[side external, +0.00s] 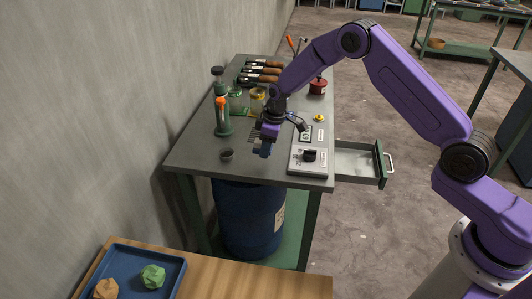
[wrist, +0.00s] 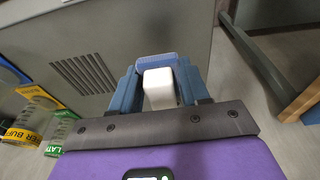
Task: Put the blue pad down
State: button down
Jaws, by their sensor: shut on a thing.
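The blue pad (wrist: 157,62) shows in the wrist view as a light blue slab beyond a white block (wrist: 159,88). The white block sits between the blue fingers of my gripper (wrist: 157,82), which is shut on it, and it seems to be the pad's handle. In the side view my gripper (side external: 264,148) hangs low over the middle of the grey bench (side external: 195,155). The pad is hard to pick out from the blue fingers there. I cannot tell whether the pad touches the bench.
A dark cup (side external: 227,154) and an orange-capped bottle (side external: 222,120) are left. Several wooden-handled tools (side external: 262,72) and a red pot (side external: 318,87) lie farther back. A drawer (side external: 362,162) stands open right.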

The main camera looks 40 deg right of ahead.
aim_at(266, 162)
jog(key=shift+w+f, duration=0.15)
jog(key=shift+f, duration=1.55)
jog(key=shift+f, duration=0.6)
